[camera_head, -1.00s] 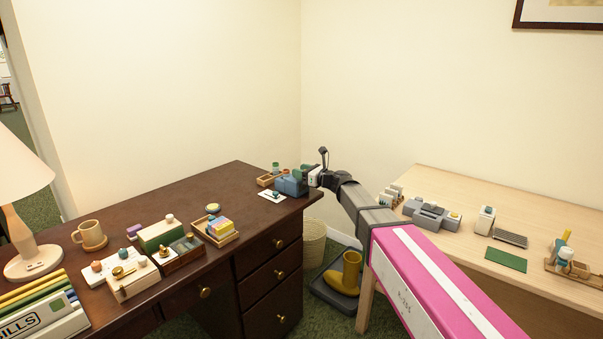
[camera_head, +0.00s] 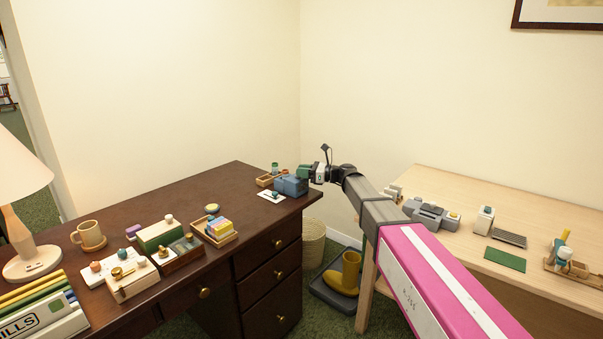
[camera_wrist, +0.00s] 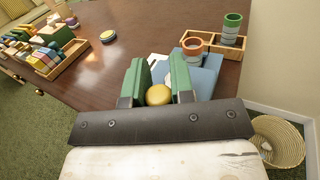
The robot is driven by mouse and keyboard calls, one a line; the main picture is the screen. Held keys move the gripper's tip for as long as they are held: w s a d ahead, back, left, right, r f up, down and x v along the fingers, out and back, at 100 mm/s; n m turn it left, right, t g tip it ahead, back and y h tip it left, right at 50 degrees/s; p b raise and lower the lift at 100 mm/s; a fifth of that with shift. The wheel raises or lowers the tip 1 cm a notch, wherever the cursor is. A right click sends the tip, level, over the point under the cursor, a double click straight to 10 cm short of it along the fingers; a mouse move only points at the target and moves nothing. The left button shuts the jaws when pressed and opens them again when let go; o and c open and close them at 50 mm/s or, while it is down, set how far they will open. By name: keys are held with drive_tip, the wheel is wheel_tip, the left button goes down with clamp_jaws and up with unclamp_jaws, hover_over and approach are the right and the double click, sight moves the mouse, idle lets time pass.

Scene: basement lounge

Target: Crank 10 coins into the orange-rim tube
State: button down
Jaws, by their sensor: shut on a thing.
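A blue coin machine (camera_head: 290,187) stands at the right end of the dark desk; it also shows in the wrist view (camera_wrist: 206,80). My gripper (camera_wrist: 158,94) is shut on its round yellow crank knob (camera_wrist: 158,96), with a green finger on each side. In the head view my gripper (camera_head: 307,173) is at the machine's right side, and the knob is hidden. The coins inside the orange-rim tube cannot be counted.
A white card (camera_head: 271,196) lies by the machine. Coloured boxes in a tray (camera_head: 221,238), a mug (camera_head: 90,234) and a lamp (camera_head: 33,255) stand further left. A wicker basket (camera_head: 313,243) is below the desk's right end. A pale table (camera_head: 480,195) holds other items.

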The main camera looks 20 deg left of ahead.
drive_tip(key=n+g, duration=0.1)
drive_tip(key=g, duration=0.1)
drive_tip(key=w+n+g+h, duration=0.1)
drive_tip(key=n+g, duration=0.2)
drive_tip(key=g, duration=0.1)
drive_tip(key=shift+w+g+h, duration=0.25)
drive_tip(key=shift+g+h, duration=0.05)
drive_tip(key=shift+h, duration=0.1)
drive_tip(key=shift+w+n+g+h, duration=0.15)
drive_tip(key=shift+n+g+h, duration=1.25)
drive_tip(key=shift+n+g, duration=0.55)
drive_tip(key=shift+g, duration=0.45)
drive_tip(key=c, duration=1)
unclamp_jaws()
drive_tip(key=shift+d, duration=0.1)
